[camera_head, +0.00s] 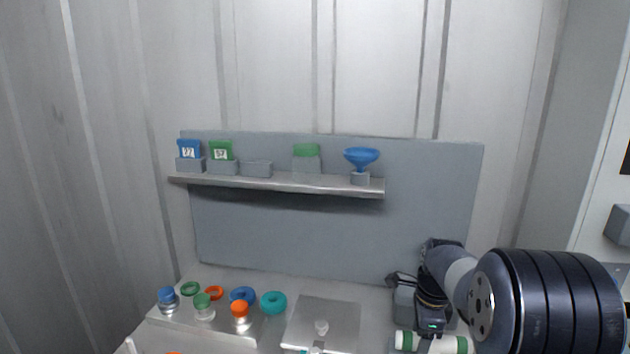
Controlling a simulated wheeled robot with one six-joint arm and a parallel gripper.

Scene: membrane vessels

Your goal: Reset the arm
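My arm stands at the lower right of the head view, with a large dark joint close to the camera and a grey link behind it. The dark end part (431,290) behind that link may be my gripper. It hangs above the right side of the bench, over a white cylinder with green bands (432,343). My arm covers part of this area. The fingertips cannot be made out, so I cannot tell whether the gripper is open or holds anything.
A shelf (290,184) on the grey back panel holds blue (188,149) and green (221,150) numbered tags, a green-topped block (306,156) and a blue funnel (361,158). Capped vessels and coloured rings (273,302) stand at the bench's left. A metal plate (340,312) lies mid-bench.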

